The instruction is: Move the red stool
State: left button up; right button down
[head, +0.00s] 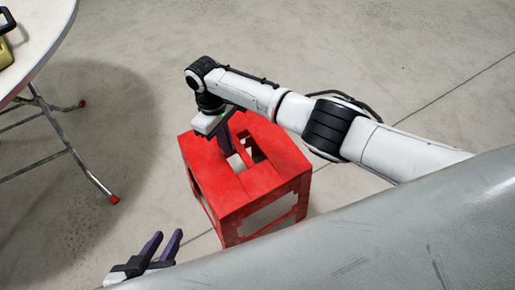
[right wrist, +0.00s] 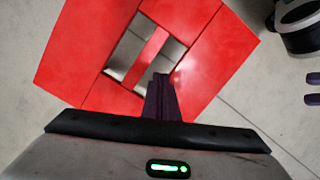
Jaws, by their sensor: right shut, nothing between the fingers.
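The red stool (head: 265,188) stands upright on the floor in the middle of the head view. Its square top has an opening with a red bar across it. My right gripper (head: 226,142) is shut and empty, pointing down at the top by the opening. In the right wrist view its closed fingers (right wrist: 161,88) overlap the near edge of the opening of the stool (right wrist: 85,45); I cannot tell whether they touch it. My left gripper (head: 162,244) is open and empty, low in front and left of the stool. It also shows at the right wrist view's right edge (right wrist: 313,87).
A round white table (head: 40,32) with thin metal legs and red feet stands at the left. A yellow and black object (head: 6,45) lies on it, cut off by the frame. The concrete floor behind and right of the stool is clear.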

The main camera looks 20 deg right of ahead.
jog(key=shift+w+d, duration=0.7)
jog(key=shift+d, duration=0.35)
jog(key=p, duration=0.2)
send_near(266, 167)
jog(key=f, duration=0.3)
jog(key=s+f, duration=0.1)
jog(key=f, duration=0.1)
jog(key=shift+d+f, duration=0.15)
jog(key=shift+d, duration=0.1)
jog(key=shift+a+f, duration=0.1)
jog(key=shift+f, duration=0.45)
pick_arm(q)
jog(key=shift+w+a+r+t, duration=0.1)
jog(key=shift+a+r+t, duration=0.2)
jog(key=shift+r, duration=0.1)
pick_arm(e)
jog(key=shift+f, duration=0.3)
